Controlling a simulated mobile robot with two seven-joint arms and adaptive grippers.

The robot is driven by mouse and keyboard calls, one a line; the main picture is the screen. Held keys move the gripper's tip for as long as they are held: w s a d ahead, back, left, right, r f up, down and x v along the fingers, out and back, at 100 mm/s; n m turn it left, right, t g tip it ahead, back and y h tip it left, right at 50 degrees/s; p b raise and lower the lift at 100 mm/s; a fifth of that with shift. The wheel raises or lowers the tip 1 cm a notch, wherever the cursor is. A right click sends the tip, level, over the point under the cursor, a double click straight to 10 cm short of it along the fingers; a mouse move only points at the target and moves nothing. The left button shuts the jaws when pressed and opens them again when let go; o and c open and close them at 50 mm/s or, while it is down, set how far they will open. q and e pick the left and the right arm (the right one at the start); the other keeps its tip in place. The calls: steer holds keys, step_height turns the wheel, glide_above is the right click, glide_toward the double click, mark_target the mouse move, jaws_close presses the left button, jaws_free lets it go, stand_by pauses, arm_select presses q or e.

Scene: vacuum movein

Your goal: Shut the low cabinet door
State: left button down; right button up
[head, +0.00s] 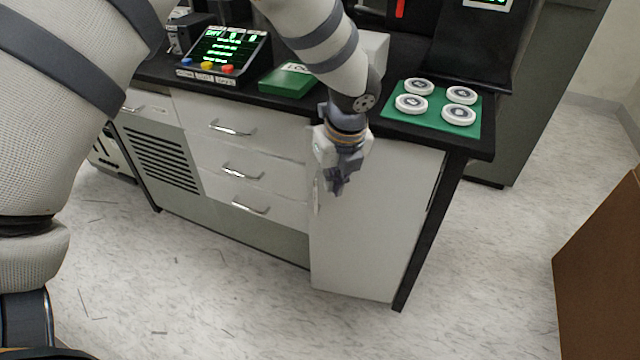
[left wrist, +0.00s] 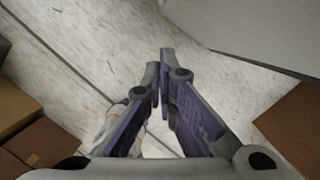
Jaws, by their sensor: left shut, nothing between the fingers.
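The low cabinet door (head: 375,230) is a plain white panel at the right end of the bench, below the black top. Its lower left corner juts a little past the line of the drawer fronts, so it looks slightly ajar. A small handle (head: 317,197) shows at its left edge. My left gripper (head: 338,190) is shut and empty, pointing down in front of the door's upper left part. Whether it touches the door is unclear. In the left wrist view its fingertips (left wrist: 160,62) meet, with a pale panel (left wrist: 255,30) at the upper right, apparently the door.
White drawers (head: 250,155) with metal handles sit left of the door. The bench top holds a green mat (head: 438,132) with several white discs, a green box (head: 288,82) and a display panel (head: 222,52). A brown box (head: 600,270) stands at right. Floor before the door is clear.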

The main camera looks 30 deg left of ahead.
arm_select(q)
steer(key=w+a+f+b, duration=0.1)
steer(key=w+a+f, duration=0.2)
steer(key=a+f, duration=0.2)
steer(key=x, duration=0.3)
steer(key=shift+f, duration=0.4)
arm_select(e)
steer(key=shift+s+a+f, duration=0.1)
steer(key=shift+s+f, duration=0.7)
steer(key=shift+f, duration=0.05)
arm_select(q)
steer(key=shift+w, duration=0.15)
